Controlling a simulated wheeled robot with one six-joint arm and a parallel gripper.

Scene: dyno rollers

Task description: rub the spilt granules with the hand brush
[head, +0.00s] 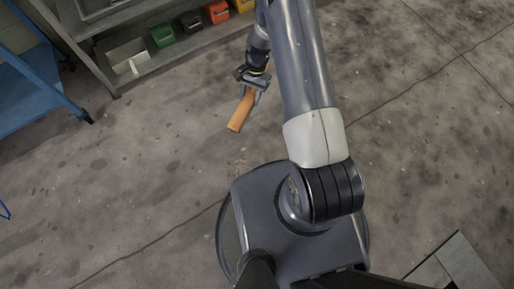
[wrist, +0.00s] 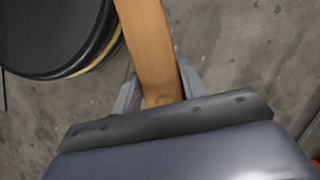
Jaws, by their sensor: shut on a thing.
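The hand brush (head: 240,112) shows as a long, light-brown wooden piece. My gripper (head: 254,91) is shut on one end of it and holds it over the concrete floor. In the wrist view the brush (wrist: 148,45) runs up from between the jaws (wrist: 158,97) and out of the top of the picture. Its bristles are not visible in either view.
A grey shelf unit (head: 135,58) with green, black, orange and yellow bins stands at the top. A blue bench (head: 30,85) is at the upper left. A grey flat panel (head: 455,265) lies at the lower right. The floor left of the brush is clear.

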